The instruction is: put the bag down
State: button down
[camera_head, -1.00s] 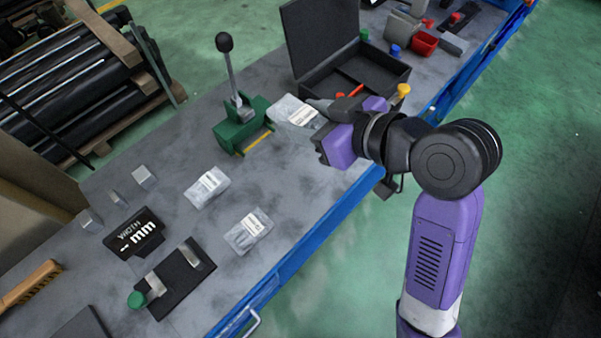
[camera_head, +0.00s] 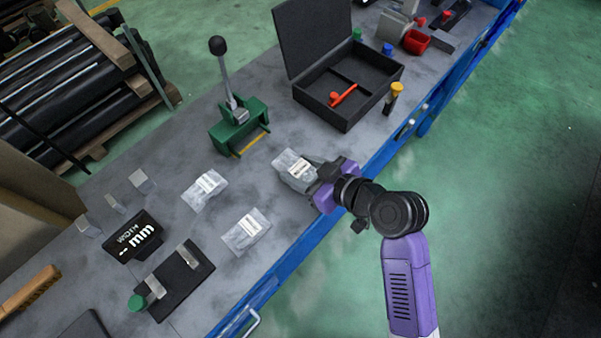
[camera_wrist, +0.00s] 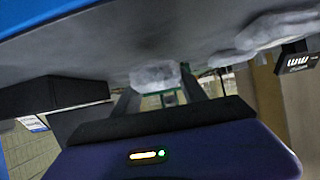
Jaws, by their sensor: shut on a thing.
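My gripper (camera_head: 313,178) is shut on a clear plastic bag (camera_head: 293,166) with a white label. The bag extends from the fingertips to the left, above or on the grey workbench (camera_head: 185,150) near its front edge. In the wrist view the bag (camera_wrist: 155,76) shows between the two fingers, close to the bench surface. I cannot tell whether it touches the bench. Two similar labelled bags lie flat on the bench: one at the middle (camera_head: 204,189) and one nearer the front edge (camera_head: 246,231).
A green lever press (camera_head: 238,128) stands behind the held bag. An open black case (camera_head: 345,118) with a red item inside and a yellow-capped tool (camera_head: 393,98) are to the right.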

aim_at(301, 177)
jog(key=shift+f, duration=1.4)
jog(key=shift+f, duration=0.2)
jog(key=c, duration=0.6)
grip_release()
jog(key=shift+r, duration=0.15)
jog(key=shift+d+r, duration=0.1)
jog(key=b+v, duration=0.1)
jog(key=v, duration=1)
jog(key=shift+s+d+r, duration=0.15)
jog(key=shift+s+d, duration=0.1)
